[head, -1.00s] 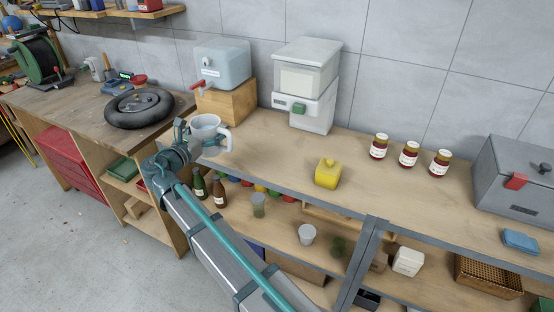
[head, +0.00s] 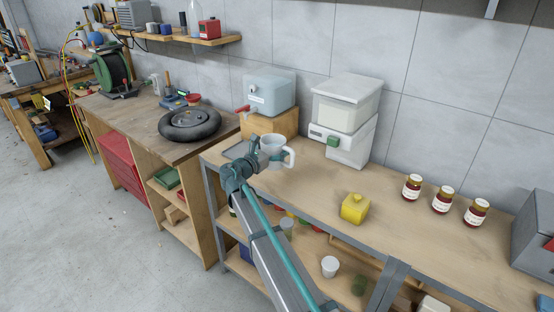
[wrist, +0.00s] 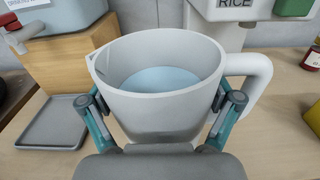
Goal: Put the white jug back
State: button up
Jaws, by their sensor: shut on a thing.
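The white jug (head: 273,147) has a handle on its right side and pale blue liquid inside. It is upright in front of the wooden block under the water tank. My gripper (head: 262,158) is shut on it. In the wrist view the jug (wrist: 158,112) fills the middle, with one finger of my gripper (wrist: 162,104) on each side of its body. Its base is hidden, so I cannot tell whether it touches the bench.
The water tank (head: 270,91) with a red tap stands behind; a grey drip tray (wrist: 45,136) lies left of the jug. A rice dispenser (head: 346,108) stands to the right. A yellow container (head: 355,209) and several jars stand further right, with clear bench between.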

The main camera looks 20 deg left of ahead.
jog(key=w+f, duration=0.1)
jog(key=f, duration=0.1)
jog(key=w+f+p, duration=0.1)
jog(key=w+f, duration=0.1)
jog(key=w+a+f, duration=0.1)
jog(key=f, duration=0.1)
jog(key=shift+w+a+p, duration=0.1)
jog(key=shift+w+p, duration=0.25)
jog(key=shift+p, duration=0.05)
jog(key=shift+s+f+p, duration=0.1)
jog(key=shift+f+p, duration=0.5)
jog(key=shift+f, duration=0.8)
jog(key=shift+f, duration=0.1)
jog(key=o, duration=1.4)
jog(key=shift+o, duration=0.2)
jog(key=shift+s, duration=0.1)
jog(key=shift+s, duration=0.35)
jog(key=b+v, duration=0.4)
jog(key=v, duration=0.7)
jog(key=shift+a, duration=0.15)
